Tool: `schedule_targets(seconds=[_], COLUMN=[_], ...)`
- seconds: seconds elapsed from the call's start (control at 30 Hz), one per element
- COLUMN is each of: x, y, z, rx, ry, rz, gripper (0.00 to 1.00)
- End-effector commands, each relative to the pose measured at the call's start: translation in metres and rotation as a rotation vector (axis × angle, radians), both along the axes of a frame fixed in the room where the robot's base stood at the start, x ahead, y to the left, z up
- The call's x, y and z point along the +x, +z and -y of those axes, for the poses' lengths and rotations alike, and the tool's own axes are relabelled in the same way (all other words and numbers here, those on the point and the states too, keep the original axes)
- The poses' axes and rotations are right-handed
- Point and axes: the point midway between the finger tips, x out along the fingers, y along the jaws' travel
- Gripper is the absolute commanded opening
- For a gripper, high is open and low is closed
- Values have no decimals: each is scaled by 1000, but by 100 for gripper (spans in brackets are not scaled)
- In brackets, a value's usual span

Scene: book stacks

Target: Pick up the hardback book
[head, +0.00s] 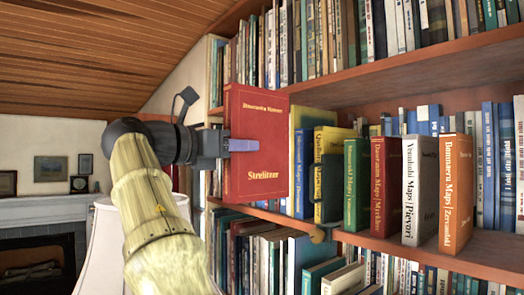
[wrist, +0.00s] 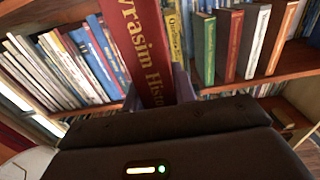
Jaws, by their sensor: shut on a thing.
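The hardback book (head: 256,110) is red with gold lettering and stands upright in front of the shelf in the head view. My gripper (head: 240,145) is shut on it at the left, with a finger lying across its cover. In the wrist view the red book (wrist: 140,45) rises between the fingers of my gripper (wrist: 160,95), its gold-lettered spine facing the camera. The book hides part of the shelf and books behind it. I cannot tell from these views whether its lower edge is clear of the shelf board.
The middle shelf (head: 480,262) holds a yellow book (head: 310,118), a blue book (head: 302,170), a green book (head: 355,180), a white book (head: 418,190) and an orange book (head: 455,190). Packed rows stand above and below. A lamp shade (head: 100,250) and a fireplace (head: 40,245) are at left.

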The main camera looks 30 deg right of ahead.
Motion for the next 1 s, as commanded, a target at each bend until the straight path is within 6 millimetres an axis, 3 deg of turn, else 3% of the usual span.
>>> schedule_targets(seconds=[0.1,0.3,1.0], x=[-2,-4,-5], y=[2,1,1], z=[-19,-32,-29], rx=[-3,-2,-2], ry=[1,-2,-11], rz=[3,2,2], gripper=[0,0,0])
